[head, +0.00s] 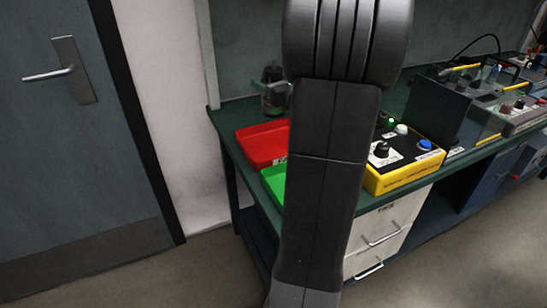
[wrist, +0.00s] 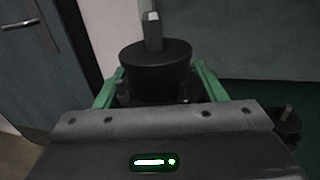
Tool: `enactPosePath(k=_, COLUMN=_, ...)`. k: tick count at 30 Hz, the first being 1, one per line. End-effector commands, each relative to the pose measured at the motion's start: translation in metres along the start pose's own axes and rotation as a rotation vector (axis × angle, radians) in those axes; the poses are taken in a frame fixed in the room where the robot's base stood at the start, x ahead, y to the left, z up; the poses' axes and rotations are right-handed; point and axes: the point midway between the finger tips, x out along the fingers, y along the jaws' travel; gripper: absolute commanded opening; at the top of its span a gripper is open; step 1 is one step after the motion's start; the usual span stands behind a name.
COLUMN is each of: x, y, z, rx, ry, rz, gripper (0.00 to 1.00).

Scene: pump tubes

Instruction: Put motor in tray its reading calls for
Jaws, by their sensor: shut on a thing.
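The motor (wrist: 155,57) is a dark round body with a pale grey shaft standing up from it. My gripper (wrist: 156,88) has green fingers on either side of it and is shut on it. In the head view the motor (head: 272,88) shows at the back left of the bench, just above the far edge of the red tray in the picture; its height is unclear. The red tray (head: 262,144) looks empty where visible. The green tray (head: 274,180) is in front of it, mostly hidden by my arm. The yellow test box (head: 405,176) has a lit green lamp (head: 391,122).
The test box also has a black knob, a blue button (head: 425,145) and a white lamp. A dark upright panel (head: 440,110) and more equipment stand to its right. A drawer unit (head: 385,230) is under the bench. A door (head: 70,120) and wall are at left.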

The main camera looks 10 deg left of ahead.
Motion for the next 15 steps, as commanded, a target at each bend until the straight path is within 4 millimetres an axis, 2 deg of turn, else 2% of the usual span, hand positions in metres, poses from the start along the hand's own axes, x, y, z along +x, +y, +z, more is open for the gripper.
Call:
enactPosePath(k=3, x=0.000, y=0.000, z=-0.011, rx=-0.003, ry=-0.007, rz=0.000, gripper=0.00)
enactPosePath(k=8, x=0.000, y=0.000, z=-0.018, rx=-0.003, ry=-0.007, rz=0.000, gripper=0.00)
enactPosePath(k=15, x=0.000, y=0.000, z=-0.053, rx=0.001, ry=-0.004, rz=0.000, gripper=0.00)
